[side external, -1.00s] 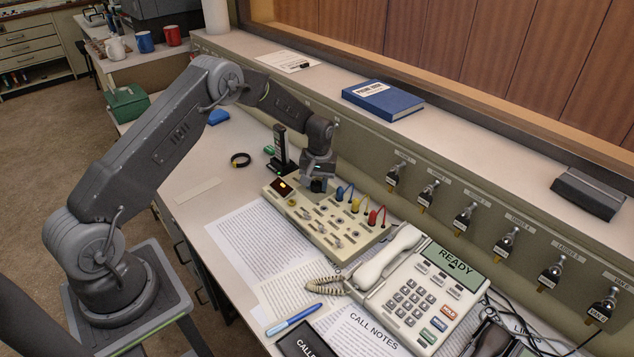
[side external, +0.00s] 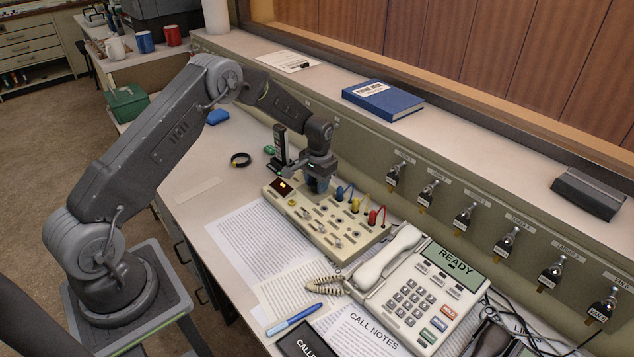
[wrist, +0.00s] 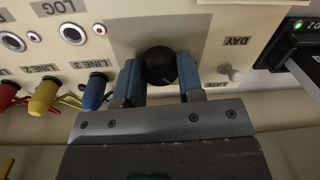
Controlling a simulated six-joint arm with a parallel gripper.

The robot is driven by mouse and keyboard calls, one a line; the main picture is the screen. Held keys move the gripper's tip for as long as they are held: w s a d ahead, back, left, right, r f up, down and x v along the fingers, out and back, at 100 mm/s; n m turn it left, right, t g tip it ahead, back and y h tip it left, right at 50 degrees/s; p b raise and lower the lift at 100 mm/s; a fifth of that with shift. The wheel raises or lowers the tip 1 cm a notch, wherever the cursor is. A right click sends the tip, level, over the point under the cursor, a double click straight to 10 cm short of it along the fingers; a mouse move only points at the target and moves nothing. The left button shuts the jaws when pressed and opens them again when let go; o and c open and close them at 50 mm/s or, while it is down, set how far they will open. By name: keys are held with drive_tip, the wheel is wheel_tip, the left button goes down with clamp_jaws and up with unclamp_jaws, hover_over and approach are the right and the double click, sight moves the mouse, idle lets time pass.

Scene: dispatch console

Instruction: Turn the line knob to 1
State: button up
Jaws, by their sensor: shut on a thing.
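The line knob is a round black knob (wrist: 158,66) with a pale pointer mark, on the cream panel (wrist: 200,20) in the wrist view. My gripper (wrist: 160,80) is shut on it, with a blue-padded finger on each side. The pointer mark runs toward the lower right of the knob; no number around it is readable. In the side view my gripper (side external: 318,188) points down at the back of the cream switch box (side external: 335,240), and it hides the knob there.
Blue, yellow and red plugs with cords (side external: 362,200) stand just right of my gripper in the side view. A black upright handset (side external: 281,148) stands close on its left. A telephone (side external: 425,295) sits in front on the right, with papers (side external: 258,240) beside the box.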

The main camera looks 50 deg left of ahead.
drive_tip(key=shift+m, duration=1.6)
drive_tip(key=o, duration=0.9)
drive_tip(key=r, duration=1.3)
drive_tip(key=shift+s+d+r, duration=0.1)
drive_tip(key=shift+d+r, duration=0.25)
drive_tip(key=shift+r, duration=0.05)
